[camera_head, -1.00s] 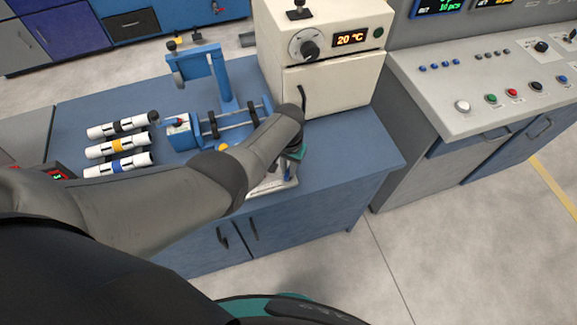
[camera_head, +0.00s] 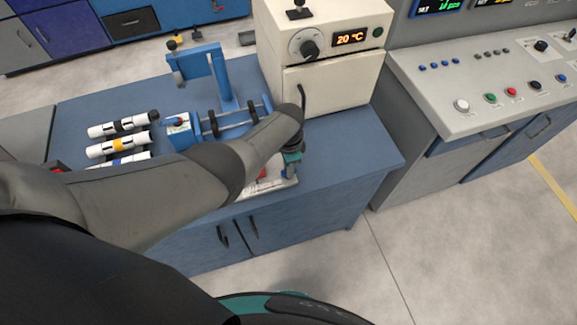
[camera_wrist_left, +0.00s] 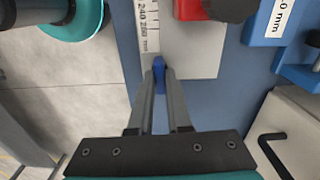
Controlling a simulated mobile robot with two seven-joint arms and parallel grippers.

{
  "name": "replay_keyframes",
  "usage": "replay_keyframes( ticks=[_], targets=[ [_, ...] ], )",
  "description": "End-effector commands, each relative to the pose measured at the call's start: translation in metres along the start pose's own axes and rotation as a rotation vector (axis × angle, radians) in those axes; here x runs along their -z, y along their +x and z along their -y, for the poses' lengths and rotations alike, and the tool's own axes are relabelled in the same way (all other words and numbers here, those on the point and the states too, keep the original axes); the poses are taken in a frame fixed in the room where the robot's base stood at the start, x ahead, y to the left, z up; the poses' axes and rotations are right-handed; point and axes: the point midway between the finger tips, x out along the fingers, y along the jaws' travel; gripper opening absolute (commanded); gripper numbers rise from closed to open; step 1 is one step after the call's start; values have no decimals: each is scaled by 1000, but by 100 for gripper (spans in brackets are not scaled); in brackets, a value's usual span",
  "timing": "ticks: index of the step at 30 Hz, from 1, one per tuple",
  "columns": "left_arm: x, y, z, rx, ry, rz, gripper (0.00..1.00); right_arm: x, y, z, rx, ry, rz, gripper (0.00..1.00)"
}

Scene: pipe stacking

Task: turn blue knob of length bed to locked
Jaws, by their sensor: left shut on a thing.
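The length bed (camera_head: 274,186) is a pale plate at the front edge of the blue bench, partly hidden behind my left arm in the head view. In the left wrist view the bed (camera_wrist_left: 196,55) shows a millimetre scale along its edge. The small blue knob (camera_wrist_left: 159,69) sits at the plate's end by the scale. My left gripper (camera_wrist_left: 159,78) is shut on the blue knob, one finger on each side. In the head view my left gripper (camera_head: 291,170) is at the right end of the bed. The knob's turn angle cannot be read. My right gripper is not in view.
A red block (camera_wrist_left: 207,9) with a dark top stands on the bed. A blue fixture (camera_head: 226,85) and several white pipes (camera_head: 119,144) are behind and left of my arm. A white oven (camera_head: 325,55) with a black handle stands close behind. The bench's right end is clear.

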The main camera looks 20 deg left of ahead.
Motion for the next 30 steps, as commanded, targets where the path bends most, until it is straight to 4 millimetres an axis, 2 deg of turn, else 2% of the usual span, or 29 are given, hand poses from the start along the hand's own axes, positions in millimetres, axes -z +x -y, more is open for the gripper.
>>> replay_keyframes(
  ticks=[20,21,28,30],
  targets=[
    [-2,1,0,-1,62,5,0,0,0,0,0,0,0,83],
    [-2,1,-1,-1,62,5,20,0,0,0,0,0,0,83],
    [-1,1,0,0,60,3,46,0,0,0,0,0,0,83],
    [-1,0,0,0,60,2,46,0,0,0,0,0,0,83]
  ],
)
